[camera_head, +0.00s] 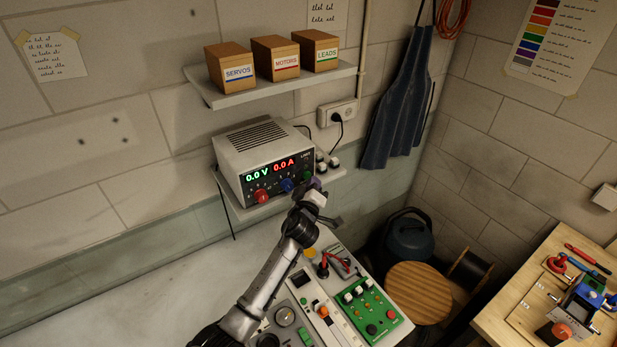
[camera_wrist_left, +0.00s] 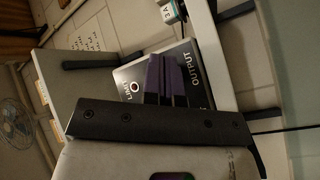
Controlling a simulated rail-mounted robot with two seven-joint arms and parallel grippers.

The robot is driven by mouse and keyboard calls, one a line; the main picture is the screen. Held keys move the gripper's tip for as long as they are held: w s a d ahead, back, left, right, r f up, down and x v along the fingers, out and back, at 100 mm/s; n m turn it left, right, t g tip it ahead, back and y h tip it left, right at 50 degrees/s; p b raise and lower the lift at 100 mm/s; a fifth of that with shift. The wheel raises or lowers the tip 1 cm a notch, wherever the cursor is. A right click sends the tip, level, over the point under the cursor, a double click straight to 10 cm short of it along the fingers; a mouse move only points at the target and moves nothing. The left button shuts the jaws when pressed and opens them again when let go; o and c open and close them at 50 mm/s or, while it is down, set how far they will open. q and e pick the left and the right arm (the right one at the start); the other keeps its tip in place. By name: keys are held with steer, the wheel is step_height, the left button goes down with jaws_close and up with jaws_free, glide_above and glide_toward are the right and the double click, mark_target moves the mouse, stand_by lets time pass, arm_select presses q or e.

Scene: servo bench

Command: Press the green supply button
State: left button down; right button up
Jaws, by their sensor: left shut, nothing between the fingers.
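The power supply (camera_head: 262,160) is a pale box on a wall shelf, its displays reading 0.0 V and 0.0 A. Its front has a red knob (camera_head: 261,196) and a blue knob (camera_head: 287,185). The dark green supply button (camera_head: 308,175) barely shows at the lower right of that front, beside my left gripper (camera_head: 316,184). The left gripper is shut and empty. In the left wrist view its purple fingertips (camera_wrist_left: 166,80) are in front of the supply's panel (camera_wrist_left: 130,80), between the words LIMIT and OUTPUT. They hide the button there; I cannot tell whether they touch it.
Small white-topped parts (camera_head: 328,160) stand right of the supply. A shelf with labelled boxes (camera_head: 276,58) hangs above. A bench panel with a green board (camera_head: 371,309) lies below my left arm. A wooden stool (camera_head: 418,292) and another workbench (camera_head: 515,318) stand to the right.

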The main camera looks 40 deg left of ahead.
arm_select(q)
steer(key=shift+w+a, duration=0.1)
steer(key=shift+a, duration=0.1)
stand_by(0.5)
steer(key=shift+a, duration=0.25)
steer(key=shift+d+b, duration=0.2)
steer(key=shift+b, duration=0.15)
steer(key=shift+d, duration=0.25)
steer(key=d, duration=0.2)
steer(key=s+d, duration=0.1)
steer(key=d+b, duration=0.1)
steer(key=d, duration=0.1)
steer(key=shift+s+d, duration=0.35)
steer(key=shift+s, duration=0.05)
